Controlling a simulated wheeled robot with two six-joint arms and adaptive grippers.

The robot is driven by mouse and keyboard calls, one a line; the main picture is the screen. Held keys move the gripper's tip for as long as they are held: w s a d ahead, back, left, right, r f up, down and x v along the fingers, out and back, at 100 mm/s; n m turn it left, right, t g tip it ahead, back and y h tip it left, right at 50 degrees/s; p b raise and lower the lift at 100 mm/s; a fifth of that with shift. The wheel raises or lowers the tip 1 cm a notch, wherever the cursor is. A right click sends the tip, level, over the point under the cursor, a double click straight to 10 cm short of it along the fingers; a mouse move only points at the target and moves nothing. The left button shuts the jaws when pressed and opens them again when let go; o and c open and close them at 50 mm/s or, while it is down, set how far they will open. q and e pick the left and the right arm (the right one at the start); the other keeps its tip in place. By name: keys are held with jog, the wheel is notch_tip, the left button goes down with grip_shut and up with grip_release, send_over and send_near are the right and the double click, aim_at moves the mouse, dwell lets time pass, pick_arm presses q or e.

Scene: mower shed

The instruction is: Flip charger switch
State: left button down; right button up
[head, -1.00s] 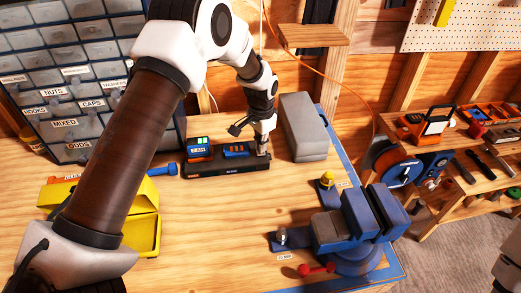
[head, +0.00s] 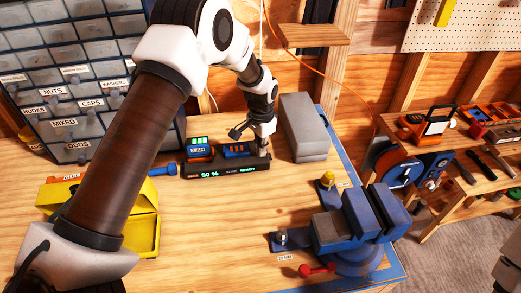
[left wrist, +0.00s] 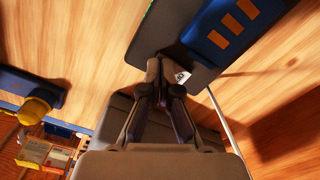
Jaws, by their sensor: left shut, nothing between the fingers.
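The charger (head: 205,172) is a long black unit on the workbench, with two battery packs seated on it. Its front display is lit green and reads 50 % and what looks like READY. My left gripper (head: 263,152) is shut and empty, pointing down at the charger's right end. In the left wrist view the shut fingertips (left wrist: 160,68) are at the edge of the dark charger (left wrist: 205,65), beside a small white label. The switch itself is hidden by the fingers. I cannot tell whether they touch it. My right gripper is not in view.
A grey case (head: 303,128) stands close right of the charger. A blue vise (head: 350,220) is at the bench's front right. A yellow box (head: 147,230) lies at left, before the drawer cabinet (head: 90,90). The middle of the bench (head: 215,235) is clear.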

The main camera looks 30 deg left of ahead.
pick_arm(q)
notch_tip(320, 180, up, 2)
jog(key=shift+w+p, duration=0.1)
jog(key=shift+p, duration=0.75)
notch_tip(320, 180, up, 5)
jog(key=p, duration=0.3)
jog(key=shift+p, duration=0.35)
jog(key=shift+f, duration=0.1)
